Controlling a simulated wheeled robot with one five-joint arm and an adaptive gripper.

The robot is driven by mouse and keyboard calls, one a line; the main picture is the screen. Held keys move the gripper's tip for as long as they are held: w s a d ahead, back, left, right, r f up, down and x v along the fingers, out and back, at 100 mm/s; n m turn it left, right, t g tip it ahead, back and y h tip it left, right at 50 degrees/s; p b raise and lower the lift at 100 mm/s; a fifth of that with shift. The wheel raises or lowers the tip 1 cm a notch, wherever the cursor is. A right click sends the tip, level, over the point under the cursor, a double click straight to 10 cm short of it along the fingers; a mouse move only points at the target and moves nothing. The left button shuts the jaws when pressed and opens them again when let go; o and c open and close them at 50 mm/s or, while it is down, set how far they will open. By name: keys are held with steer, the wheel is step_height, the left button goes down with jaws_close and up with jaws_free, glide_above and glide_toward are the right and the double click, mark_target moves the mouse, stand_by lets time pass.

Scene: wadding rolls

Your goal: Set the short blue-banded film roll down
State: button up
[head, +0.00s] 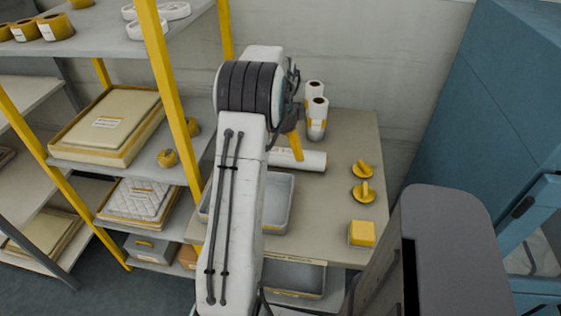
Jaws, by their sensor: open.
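My gripper (296,146) is at the end of my white arm, over the back left of the table (340,200). One yellow finger shows, pointing down; the other is hidden by the arm. Its tip is just above or beside a white roll (312,161) lying on its side; I cannot tell whether they touch. Two white rolls stand upright behind: a rear one (314,88) and a front one (317,115) with a yellowish label. No blue band can be made out on any roll. My gripper is open, and nothing shows held in it.
A grey tray (284,222) lies on the table, partly behind my arm. Two yellow handled items (362,168) and a yellow block (362,234) are on the right. Shelving (170,140) stands left, a blue cabinet (480,100) right. The table's middle is clear.

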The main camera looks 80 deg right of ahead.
mark_target(281, 153)
steer(key=shift+s+d+f, duration=0.1)
steer(key=shift+f, duration=1.35)
steer(key=shift+s+f, duration=0.1)
steer(key=shift+f, duration=1.35)
steer(key=shift+c, duration=0.2)
steer(key=c, duration=1.1)
steer(key=shift+r, duration=0.1)
steer(key=shift+r, duration=0.1)
steer(key=shift+d+r, duration=0.1)
steer(key=shift+r, duration=0.7)
step_height(281, 153, up, 2)
steer(key=shift+r, duration=0.15)
steer(key=shift+s+a+r+p, duration=0.25)
steer(key=shift+s+a+r, duration=0.45)
steer(key=shift+s+r, duration=1.15)
steer(key=shift+s+a+r+p, duration=0.3)
steer(key=shift+s+a+r, duration=0.35)
steer(key=shift+s+r, duration=1.2)
steer(key=shift+s+a+r+p, duration=0.25)
steer(key=shift+s+a+r, duration=0.45)
steer(key=shift+s+r, duration=1.15)
